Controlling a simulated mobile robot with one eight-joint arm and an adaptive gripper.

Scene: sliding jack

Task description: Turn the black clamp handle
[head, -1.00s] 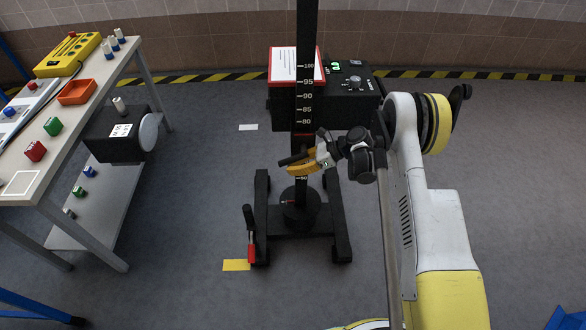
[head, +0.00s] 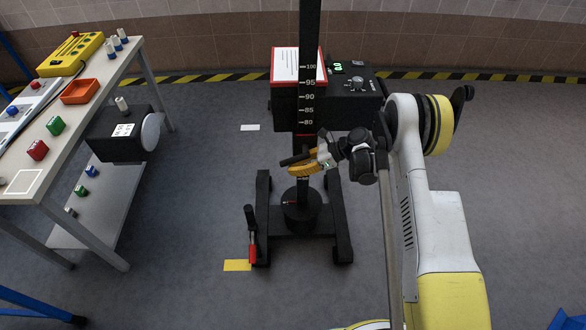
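The black clamp handle (head: 291,160) is a short dark bar at the front of the jack's upright black column (head: 310,60). It points left and slightly down in the head view. My gripper (head: 300,166), with yellow-orange fingers, is at the handle, reaching in from the right. The fingers lie close around or against the bar. Whether they press on it is too small to tell, and the bar's right end is hidden by the gripper.
A black box with a green display (head: 358,88) sits behind the column. A red and black lever (head: 252,238) stands beside the jack's base at lower left. A workbench (head: 100,100) with buttons and a bin is at left.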

